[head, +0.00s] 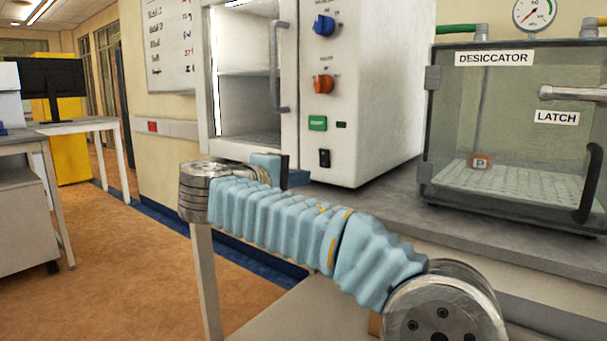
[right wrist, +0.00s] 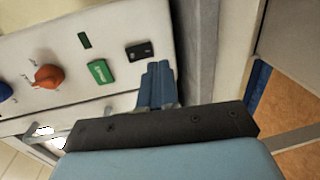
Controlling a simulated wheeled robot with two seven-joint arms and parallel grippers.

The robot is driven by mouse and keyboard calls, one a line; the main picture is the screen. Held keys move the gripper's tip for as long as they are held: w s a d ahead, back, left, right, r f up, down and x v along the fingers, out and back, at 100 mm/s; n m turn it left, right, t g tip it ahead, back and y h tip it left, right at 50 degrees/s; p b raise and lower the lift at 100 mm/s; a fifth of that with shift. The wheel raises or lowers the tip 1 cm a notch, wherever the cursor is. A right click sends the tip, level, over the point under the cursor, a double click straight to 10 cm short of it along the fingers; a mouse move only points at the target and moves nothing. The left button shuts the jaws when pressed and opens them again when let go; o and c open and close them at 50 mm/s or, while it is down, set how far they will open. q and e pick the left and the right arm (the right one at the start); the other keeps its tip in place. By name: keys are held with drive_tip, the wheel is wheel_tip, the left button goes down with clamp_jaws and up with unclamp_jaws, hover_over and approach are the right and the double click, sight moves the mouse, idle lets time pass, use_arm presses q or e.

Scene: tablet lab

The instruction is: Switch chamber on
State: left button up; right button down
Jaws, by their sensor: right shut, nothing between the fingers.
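The white chamber (head: 365,75) stands on the bench, its front panel facing me. On the panel are a blue knob (head: 324,25), an orange knob (head: 323,84), a green button (head: 317,123) and a black rocker switch (head: 324,158) at the bottom. In the right wrist view the switch (right wrist: 139,51) lies just beyond the fingertips, with the green button (right wrist: 100,71) beside it. My right gripper (right wrist: 158,66) is shut and empty, pointing at the lower panel. I cannot tell whether it touches the panel. The head view shows it partly, behind the wrist. My left gripper is not in view.
A desiccator (head: 510,130) with a latch handle and gauge stands on the bench at right. The chamber's glass door has a vertical grey handle (head: 279,65). A white table with a monitor (head: 52,78) is at far left. The floor at left is clear.

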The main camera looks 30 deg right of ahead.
drive_tip(key=f+v, duration=0.1)
drive_tip(key=v, duration=0.7)
drive_tip(key=shift+f, duration=0.4)
drive_tip(key=shift+a, duration=0.1)
drive_tip(key=w+a+f+n+y, duration=0.2)
drive_tip(key=w+f+n+y, duration=0.15)
drive_tip(key=f, duration=0.65)
drive_tip(key=w+a+f+n+y, duration=0.2)
drive_tip(key=w+f+n, duration=0.15)
drive_tip(key=f, duration=0.75)
drive_tip(key=s+a+f+g+y+p, duration=0.1)
drive_tip(key=s+a+f+y, duration=0.15)
drive_tip(key=f, duration=0.85)
drive_tip(key=s+a+f+g+y, duration=0.1)
drive_tip(key=f+g+y, duration=0.15)
drive_tip(key=f, duration=0.75)
drive_tip(key=s+a+f+m+g+y+p, duration=0.2)
drive_tip(key=s+f+m+y, duration=0.7)
drive_tip(key=s+f, duration=1.3)
drive_tip(key=a+f+m, duration=0.1)
drive_tip(key=a+m, duration=0.1)
drive_tip(key=m, duration=0.2)
drive_tip(key=shift+s+a+f, duration=0.15)
drive_tip(key=shift+f, duration=0.25)
